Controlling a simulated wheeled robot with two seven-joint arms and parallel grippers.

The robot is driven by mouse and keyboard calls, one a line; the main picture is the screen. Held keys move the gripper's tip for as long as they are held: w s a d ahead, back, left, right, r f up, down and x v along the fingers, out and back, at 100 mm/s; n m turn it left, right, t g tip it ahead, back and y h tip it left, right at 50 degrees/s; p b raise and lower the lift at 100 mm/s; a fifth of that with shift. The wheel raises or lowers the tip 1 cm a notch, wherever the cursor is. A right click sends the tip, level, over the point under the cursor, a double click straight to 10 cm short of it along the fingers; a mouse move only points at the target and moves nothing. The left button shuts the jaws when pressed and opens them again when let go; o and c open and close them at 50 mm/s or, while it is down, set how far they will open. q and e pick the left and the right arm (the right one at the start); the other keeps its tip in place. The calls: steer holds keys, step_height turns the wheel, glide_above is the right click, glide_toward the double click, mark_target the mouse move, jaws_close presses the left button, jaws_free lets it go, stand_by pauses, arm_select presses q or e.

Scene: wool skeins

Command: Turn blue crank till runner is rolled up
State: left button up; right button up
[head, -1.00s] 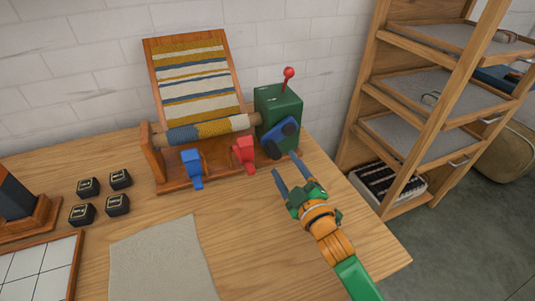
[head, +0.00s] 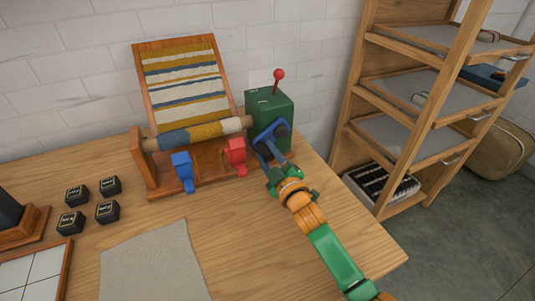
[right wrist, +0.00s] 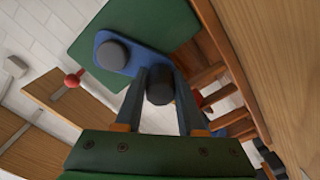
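The blue crank (head: 270,134) sits on the front of the green gear box (head: 272,104). In the right wrist view the crank arm (right wrist: 128,58) runs from a grey hub down to a dark knob (right wrist: 160,86). My right gripper (head: 265,154) has its fingers on both sides of that knob, with no clear gap, and appears shut on it; the fingers (right wrist: 162,95) hide part of the knob. The striped runner (head: 188,85) lies on the sloping wooden board, with its lower part wound around the roller (head: 200,133). My left gripper is out of view.
A blue clamp-like piece (head: 182,170) and a red one (head: 235,156) stand at the frame's front. A red-knobbed lever (head: 279,75) rises from the box. Several black blocks (head: 108,211) and a grey cloth (head: 155,262) lie left. A shelf (head: 405,125) stands right.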

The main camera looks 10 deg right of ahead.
jaws_close()
stand_by(1.1)
